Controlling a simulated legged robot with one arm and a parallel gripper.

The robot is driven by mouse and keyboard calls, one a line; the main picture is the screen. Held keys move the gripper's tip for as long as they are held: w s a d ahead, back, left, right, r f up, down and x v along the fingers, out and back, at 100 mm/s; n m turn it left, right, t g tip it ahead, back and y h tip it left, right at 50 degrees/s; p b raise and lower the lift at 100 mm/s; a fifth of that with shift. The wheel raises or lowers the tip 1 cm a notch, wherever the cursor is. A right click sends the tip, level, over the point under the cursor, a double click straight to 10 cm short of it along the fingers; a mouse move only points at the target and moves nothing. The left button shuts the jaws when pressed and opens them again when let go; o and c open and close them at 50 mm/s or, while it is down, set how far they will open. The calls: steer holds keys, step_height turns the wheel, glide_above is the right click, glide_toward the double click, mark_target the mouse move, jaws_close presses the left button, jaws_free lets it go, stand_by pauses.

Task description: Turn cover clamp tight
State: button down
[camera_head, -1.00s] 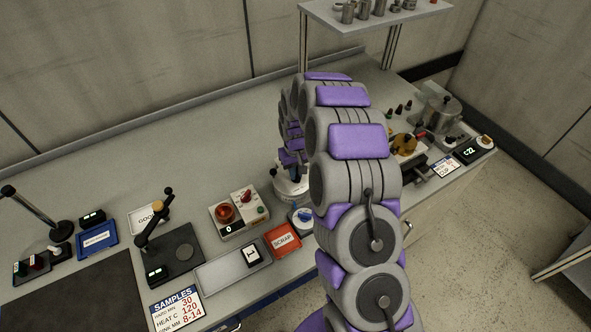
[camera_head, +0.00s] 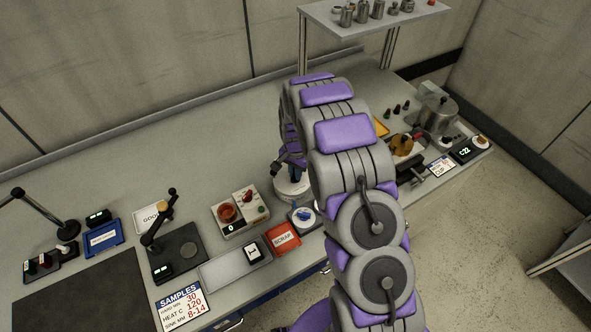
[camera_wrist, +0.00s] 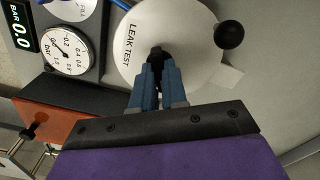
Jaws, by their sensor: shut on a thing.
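The white round cover marked LEAK TEST (camera_wrist: 190,28) lies below my gripper in the wrist view. It also shows in the head view as a white drum (camera_head: 292,188), partly hidden by my arm. My gripper (camera_wrist: 155,58) is over the cover with its blue fingers close together, shut on a small dark clamp handle (camera_wrist: 157,52) near the cover's middle. The fingers hide most of the handle. A black ball knob (camera_wrist: 229,35) stands at the cover's right edge in the wrist view.
A dial gauge (camera_wrist: 68,50) and a BAR display reading 0.0 (camera_wrist: 20,30) sit left of the cover. A blue-knobbed valve (camera_head: 305,214), a panel with a red lamp (camera_head: 228,213) and the SCRAP tray (camera_head: 283,238) stand nearby.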

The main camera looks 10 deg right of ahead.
steer(key=m, duration=0.5)
steer(key=shift+m+p, duration=0.3)
steer(key=shift+w+r, duration=0.1)
stand_by(0.4)
steer(key=c, duration=1.2)
jaws_free()
steer(key=shift+a, duration=0.1)
steer(key=shift+o, duration=0.2)
step_height(320, 180, up, 17)
steer(key=p, duration=0.1)
steer(key=shift+r, duration=0.1)
